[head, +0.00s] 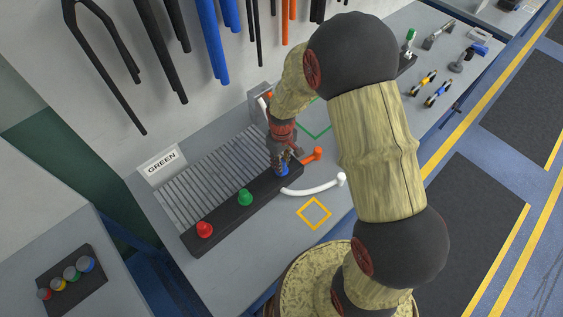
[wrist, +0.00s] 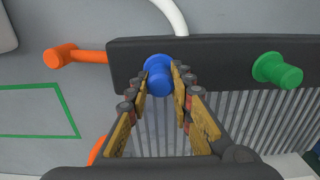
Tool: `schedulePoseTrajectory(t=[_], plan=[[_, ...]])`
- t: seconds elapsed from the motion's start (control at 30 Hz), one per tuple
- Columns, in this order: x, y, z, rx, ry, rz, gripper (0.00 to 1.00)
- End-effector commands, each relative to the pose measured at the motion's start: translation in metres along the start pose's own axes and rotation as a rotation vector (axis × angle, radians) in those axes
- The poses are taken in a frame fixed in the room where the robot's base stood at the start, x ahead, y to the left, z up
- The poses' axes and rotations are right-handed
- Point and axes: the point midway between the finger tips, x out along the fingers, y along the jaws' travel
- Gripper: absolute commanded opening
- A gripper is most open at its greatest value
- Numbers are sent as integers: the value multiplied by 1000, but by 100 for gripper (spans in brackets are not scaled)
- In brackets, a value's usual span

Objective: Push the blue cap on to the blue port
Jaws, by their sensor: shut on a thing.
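The blue cap (wrist: 159,72) is between my fingertips at one end of a long black bar. In the head view the blue cap (head: 283,171) is partly covered by my gripper (head: 281,164). My gripper (wrist: 161,82) is shut on the cap, with a finger on each side. The cap appears up against the bar (wrist: 216,55). The blue port is not seen apart from it, so I cannot tell how far the cap is seated.
A green cap (head: 244,197) and a red cap (head: 204,230) stand along the same bar. A white hose (head: 315,190) and an orange hose (head: 312,156) lie close by. A dark plate with several coloured knobs (head: 70,273) is at lower left.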

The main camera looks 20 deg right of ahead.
Motion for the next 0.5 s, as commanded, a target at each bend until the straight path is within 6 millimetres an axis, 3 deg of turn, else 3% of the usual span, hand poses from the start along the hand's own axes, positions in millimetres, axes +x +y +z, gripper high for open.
schedulePoseTrajectory(t=[0.37, 0.4, 0.5], plan=[[8, 0, 0, 0, 0, 0, 0], [8, 0, 0, 0, 0, 0, 23], [8, 0, 0, 0, 0, 0, 28]])
